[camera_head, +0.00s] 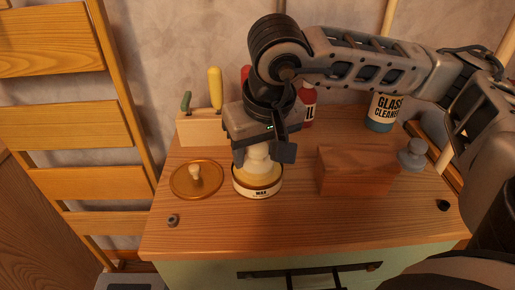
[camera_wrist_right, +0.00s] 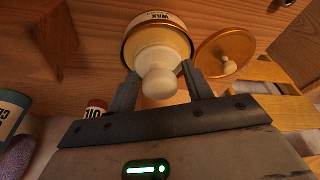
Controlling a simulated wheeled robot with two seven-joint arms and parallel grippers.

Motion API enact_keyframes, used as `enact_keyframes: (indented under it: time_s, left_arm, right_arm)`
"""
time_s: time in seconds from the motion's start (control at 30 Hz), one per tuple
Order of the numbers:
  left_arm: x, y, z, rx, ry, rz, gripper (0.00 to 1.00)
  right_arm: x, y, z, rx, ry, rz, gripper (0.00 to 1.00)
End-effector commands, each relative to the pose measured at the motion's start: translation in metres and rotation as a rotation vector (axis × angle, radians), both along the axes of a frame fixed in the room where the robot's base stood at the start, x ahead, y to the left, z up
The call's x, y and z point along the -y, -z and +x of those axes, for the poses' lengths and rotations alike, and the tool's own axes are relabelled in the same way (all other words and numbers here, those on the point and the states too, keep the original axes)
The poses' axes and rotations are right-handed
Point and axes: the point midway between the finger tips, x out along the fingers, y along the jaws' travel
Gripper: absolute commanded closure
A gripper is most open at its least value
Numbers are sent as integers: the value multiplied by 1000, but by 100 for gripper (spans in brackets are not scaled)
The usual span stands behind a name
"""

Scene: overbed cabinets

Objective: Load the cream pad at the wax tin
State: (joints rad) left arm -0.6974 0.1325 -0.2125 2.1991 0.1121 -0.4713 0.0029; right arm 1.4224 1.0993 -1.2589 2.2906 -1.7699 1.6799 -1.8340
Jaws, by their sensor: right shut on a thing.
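The wax tin (camera_head: 257,188) stands open on the wooden top, with its WAX label facing me; it also shows in the right wrist view (camera_wrist_right: 155,18). The cream pad (camera_head: 258,158) is upright, its lower part at the mouth of the tin; I cannot tell how firmly it touches the wax. My right gripper (camera_head: 265,150) is directly above the tin and shut on the pad's knob. In the wrist view the pad's rounded knob (camera_wrist_right: 158,78) sits between the two fingers. My left gripper is out of view.
A gold lid (camera_head: 190,183) with a cream knob lies left of the tin. A wooden block (camera_head: 355,172) and a grey knobbed piece (camera_head: 412,156) stand right. Behind are a wooden holder (camera_head: 196,130), red bottle (camera_head: 307,107) and glass cleaner (camera_head: 382,110). The front of the top is mostly clear.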

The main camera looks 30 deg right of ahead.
Motion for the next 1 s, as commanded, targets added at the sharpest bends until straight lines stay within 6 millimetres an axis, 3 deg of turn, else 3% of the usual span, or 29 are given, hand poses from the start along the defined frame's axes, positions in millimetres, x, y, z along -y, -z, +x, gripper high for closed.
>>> enact_keyframes:
  time_s: [0.5,1.0]
  left_arm:
    - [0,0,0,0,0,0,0]
    - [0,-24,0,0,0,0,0]
  right_arm:
    - [0,2,-2,-10,-1,-1,68]
    - [-1,-40,0,-3,-1,0,68]
